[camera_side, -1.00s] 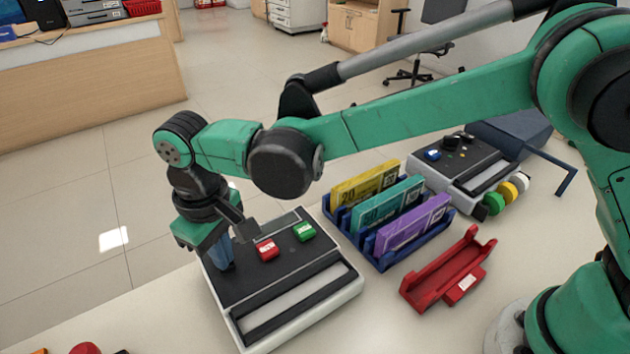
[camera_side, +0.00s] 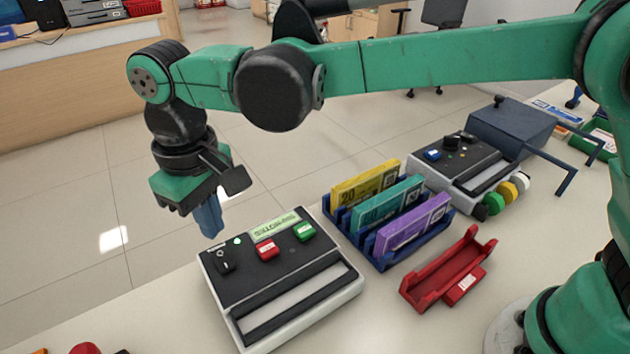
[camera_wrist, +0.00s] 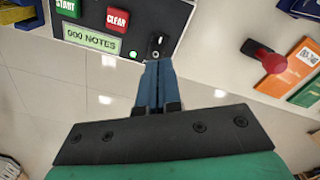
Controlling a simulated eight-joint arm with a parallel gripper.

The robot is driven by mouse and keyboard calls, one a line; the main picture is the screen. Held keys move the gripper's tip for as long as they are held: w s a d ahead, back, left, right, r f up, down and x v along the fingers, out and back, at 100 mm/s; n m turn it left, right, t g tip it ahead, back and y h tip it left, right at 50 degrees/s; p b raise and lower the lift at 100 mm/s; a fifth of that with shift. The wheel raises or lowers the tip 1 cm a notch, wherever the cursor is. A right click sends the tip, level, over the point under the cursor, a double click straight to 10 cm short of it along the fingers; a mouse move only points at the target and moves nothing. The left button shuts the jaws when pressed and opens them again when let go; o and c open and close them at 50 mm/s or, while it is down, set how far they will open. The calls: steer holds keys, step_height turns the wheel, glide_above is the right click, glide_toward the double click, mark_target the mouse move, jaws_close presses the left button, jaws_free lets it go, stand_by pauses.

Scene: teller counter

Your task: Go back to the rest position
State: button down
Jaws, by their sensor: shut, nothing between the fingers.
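My gripper (camera_side: 208,217) hangs above and beyond the left end of a counting machine (camera_side: 352,285), clear of it. Its blue fingers are together with nothing between them. In the wrist view my gripper (camera_wrist: 157,70) points at a small black switch (camera_wrist: 157,44) on the machine. The machine has a red CLEAR button (camera_side: 266,249), a green START button (camera_side: 304,232) and a lit display (camera_wrist: 90,40) reading "000 NOTES". A small light (camera_side: 238,240) beside the switch glows green.
A blue rack (camera_side: 385,262) holds yellow, teal and purple note bundles. A red tray (camera_side: 430,290) lies right of it. A second device (camera_side: 460,170) and a dark blue box (camera_side: 512,128) stand behind. A red-handled stamp (camera_wrist: 268,58) shows in the wrist view.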

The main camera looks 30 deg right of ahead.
steer(key=shift+r, duration=0.35)
steer(key=d+r+m+t+y, duration=0.1)
steer(key=d+r+m+t, duration=0.25)
steer(key=d, duration=0.95)
steer(key=s+d+f+m+t, duration=0.1)
steer(key=s+d+t, duration=0.1)
steer(key=d, duration=0.4)
steer(key=s+d+f+m+t+h, duration=0.1)
steer(key=s+d, duration=0.3)
steer(key=d, duration=0.3)
steer(key=shift+s+d+f+t, duration=0.15)
steer(key=shift+d+f+t, duration=0.1)
steer(key=shift+f+t, duration=0.15)
